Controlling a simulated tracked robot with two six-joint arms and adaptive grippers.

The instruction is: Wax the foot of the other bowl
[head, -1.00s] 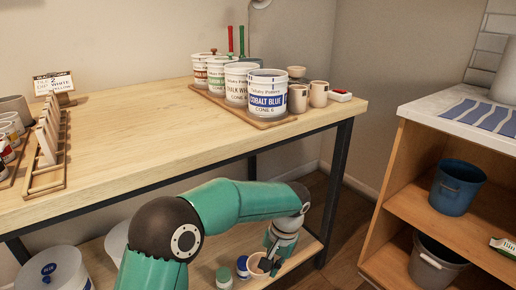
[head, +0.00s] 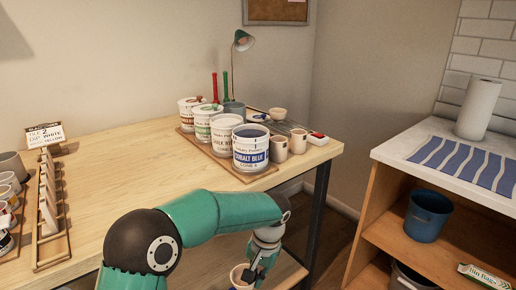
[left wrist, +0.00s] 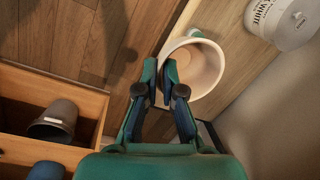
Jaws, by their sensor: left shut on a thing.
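A cream bowl (head: 240,276) is in my left gripper (head: 256,268), low in front of the table's lower shelf. In the left wrist view the gripper (left wrist: 166,84) is shut on the rim of the bowl (left wrist: 208,62), whose open inside faces the camera. The bowl's foot is hidden. A second small bowl (head: 278,114) sits at the back right of the tabletop, behind two beige cups. I cannot make out a wax pot or brush for certain. My right gripper is not in view.
Glaze buckets (head: 250,148) stand on a wooden board near the table's right end, beside two cups (head: 298,141). The left tabletop (head: 130,150) is clear beyond the tile rack (head: 50,215). A shelf unit with a blue bin (head: 427,216) stands right. A white bucket (left wrist: 282,22) is near the held bowl.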

